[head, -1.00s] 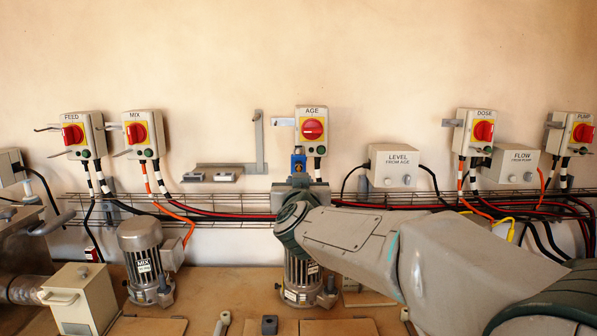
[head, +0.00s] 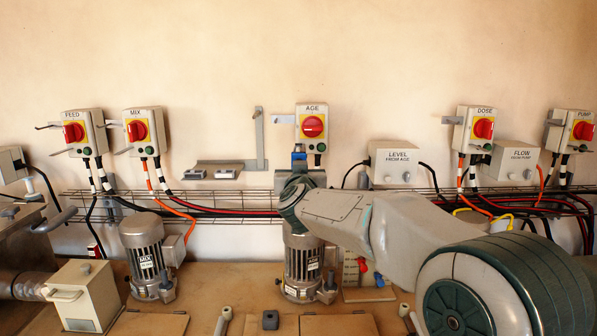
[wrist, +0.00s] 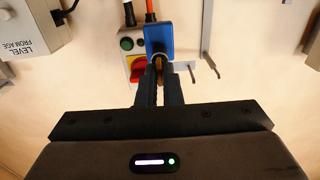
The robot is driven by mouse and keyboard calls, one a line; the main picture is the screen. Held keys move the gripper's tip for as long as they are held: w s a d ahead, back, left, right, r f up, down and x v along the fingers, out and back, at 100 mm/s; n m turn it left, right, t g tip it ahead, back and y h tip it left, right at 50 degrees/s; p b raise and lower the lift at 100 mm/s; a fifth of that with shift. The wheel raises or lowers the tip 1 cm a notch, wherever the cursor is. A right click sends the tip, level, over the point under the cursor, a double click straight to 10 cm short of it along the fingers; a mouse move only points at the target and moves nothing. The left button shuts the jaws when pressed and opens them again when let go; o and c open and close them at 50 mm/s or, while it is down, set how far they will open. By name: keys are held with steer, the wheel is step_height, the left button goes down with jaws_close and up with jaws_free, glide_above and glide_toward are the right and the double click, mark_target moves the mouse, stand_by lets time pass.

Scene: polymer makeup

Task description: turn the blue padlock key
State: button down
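The blue padlock (wrist: 158,33) hangs just below the AGE switch box (wrist: 127,62), which has a red knob and a green button. In the head view the padlock (head: 299,164) shows only in part behind my gripper (head: 300,181). In the wrist view, which is upside down, a brass-coloured key (wrist: 159,63) points out of the padlock towards me. The fingertips of my gripper (wrist: 159,72) are close together on either side of the key and appear to hold it. The key's grip is mostly hidden between the fingers.
The LEVEL box (head: 397,164) stands to the right of the padlock. A bracket (head: 259,140) with a small shelf is to the left. A wire cable tray (head: 235,206) runs along the wall below. The AGE motor (head: 302,260) stands beneath my wrist.

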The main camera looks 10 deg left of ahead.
stand_by(0.5)
steer(key=shift+d+f+m+b, duration=0.1)
steer(key=shift+m+b, duration=1.3)
steer(key=shift+m, duration=2.5)
steer(key=shift+f+m+b, duration=0.1)
steer(key=shift+m+b, duration=1.3)
steer(key=shift+m, duration=2.5)
steer(key=shift+r, duration=0.1)
steer(key=c, duration=1.6)
jaws_free()
steer(key=shift+s, duration=0.1)
